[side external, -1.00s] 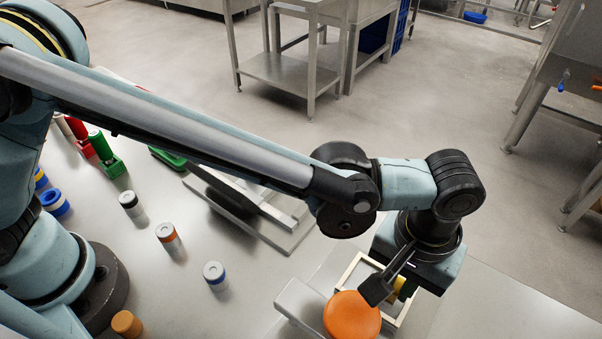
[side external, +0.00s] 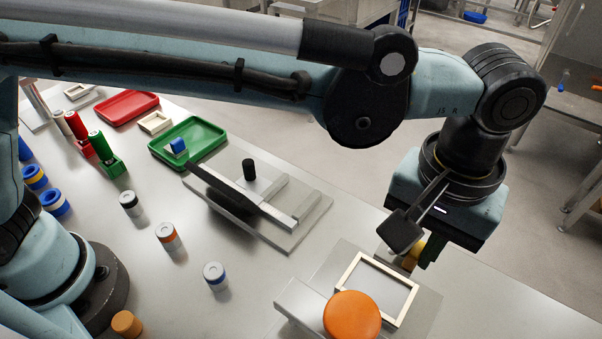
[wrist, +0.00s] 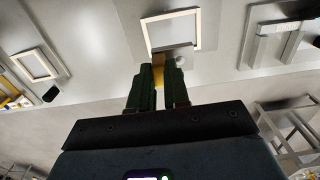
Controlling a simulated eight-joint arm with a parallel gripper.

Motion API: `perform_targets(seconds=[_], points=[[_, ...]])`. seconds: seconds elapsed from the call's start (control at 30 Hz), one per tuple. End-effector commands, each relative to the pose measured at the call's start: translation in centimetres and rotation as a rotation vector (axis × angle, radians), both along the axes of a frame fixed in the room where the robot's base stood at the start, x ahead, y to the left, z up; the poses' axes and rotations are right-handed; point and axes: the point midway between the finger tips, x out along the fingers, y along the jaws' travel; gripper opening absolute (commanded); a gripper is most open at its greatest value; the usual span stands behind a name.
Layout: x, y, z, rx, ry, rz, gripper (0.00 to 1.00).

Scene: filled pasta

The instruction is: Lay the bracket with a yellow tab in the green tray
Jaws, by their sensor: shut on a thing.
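My gripper (side external: 424,254) is shut on the bracket with a yellow tab (side external: 411,250), above the far edge of a cream square frame (side external: 374,287). In the wrist view, the yellow tab (wrist: 158,76) sits between my dark fingers, and the rest of the bracket is hard to make out. The green tray (side external: 213,131) lies at the left back of the table, well away from my gripper. A small piece with a blue tab (side external: 177,146) is in it, towards its left front side.
A metal fixture with a black knob (side external: 249,169) stands between the green tray and my gripper. A large orange round knob (side external: 352,315) stands beside the frame. A red tray (side external: 127,106) lies behind the green one. Several small cylinders, such as a grey-and-orange one (side external: 168,235), stand left.

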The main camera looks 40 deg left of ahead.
Motion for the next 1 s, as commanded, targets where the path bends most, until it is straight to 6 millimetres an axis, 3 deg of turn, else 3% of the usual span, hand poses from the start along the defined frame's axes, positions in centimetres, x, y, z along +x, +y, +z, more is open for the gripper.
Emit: perform_targets(seconds=[1.0], points=[[0.0, 0.0, 5.9, 0.000, 0.000, 0.000, 0.00]])
